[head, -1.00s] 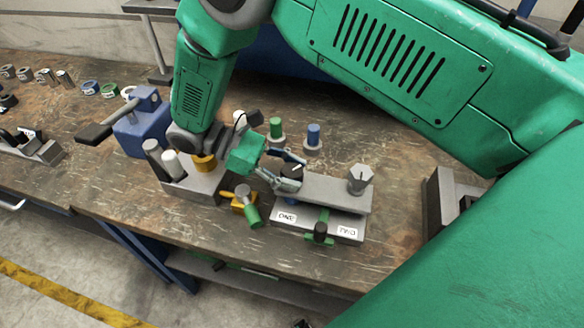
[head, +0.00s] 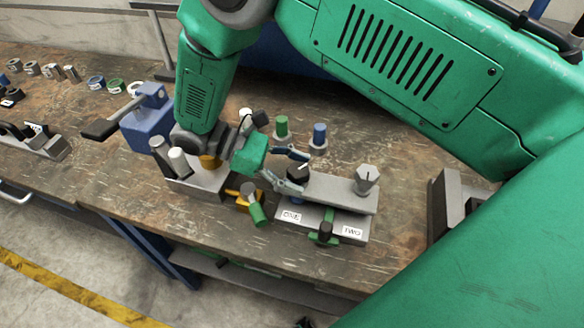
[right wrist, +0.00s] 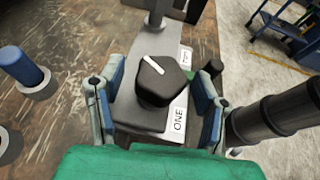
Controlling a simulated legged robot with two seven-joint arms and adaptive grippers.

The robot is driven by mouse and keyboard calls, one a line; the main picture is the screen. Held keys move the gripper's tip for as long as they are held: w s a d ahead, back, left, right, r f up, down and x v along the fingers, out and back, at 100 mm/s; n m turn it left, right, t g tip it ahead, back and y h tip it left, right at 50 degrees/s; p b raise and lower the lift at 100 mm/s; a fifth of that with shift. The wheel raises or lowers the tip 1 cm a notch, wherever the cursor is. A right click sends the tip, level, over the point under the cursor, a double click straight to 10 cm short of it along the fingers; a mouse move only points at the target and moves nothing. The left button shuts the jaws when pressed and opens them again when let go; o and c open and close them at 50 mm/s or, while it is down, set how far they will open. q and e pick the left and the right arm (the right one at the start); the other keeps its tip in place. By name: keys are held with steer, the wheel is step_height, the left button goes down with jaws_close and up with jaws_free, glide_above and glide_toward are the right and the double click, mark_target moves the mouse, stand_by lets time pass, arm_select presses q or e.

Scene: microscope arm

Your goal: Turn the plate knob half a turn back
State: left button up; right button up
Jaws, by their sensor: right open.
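A black knob (head: 297,174) with a white pointer line stands on the grey plate (head: 335,192), at the end by the ONE label. In the right wrist view the black knob (right wrist: 163,80) sits between the two fingers, its line pointing to the upper left. My right gripper (head: 291,170) is open around it, with a finger on each side; gaps show beside the knob in the wrist view. A grey faceted knob (head: 366,179) stands at the plate's other end, by the TWO label. My left gripper is not in view.
A green-handled piece (head: 325,232) is at the plate's front edge. Green (head: 282,127) and blue (head: 319,136) pegs stand behind the plate. A grey block with cylinders (head: 195,185) and a blue device (head: 146,122) are to the left. The bench right of the plate is clear up to a grey bracket.

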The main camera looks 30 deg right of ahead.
steer(key=shift+w+a+r, duration=0.1)
steer(key=v, duration=1.1)
steer(key=shift+w+a, duration=0.25)
steer(key=shift+w, duration=0.05)
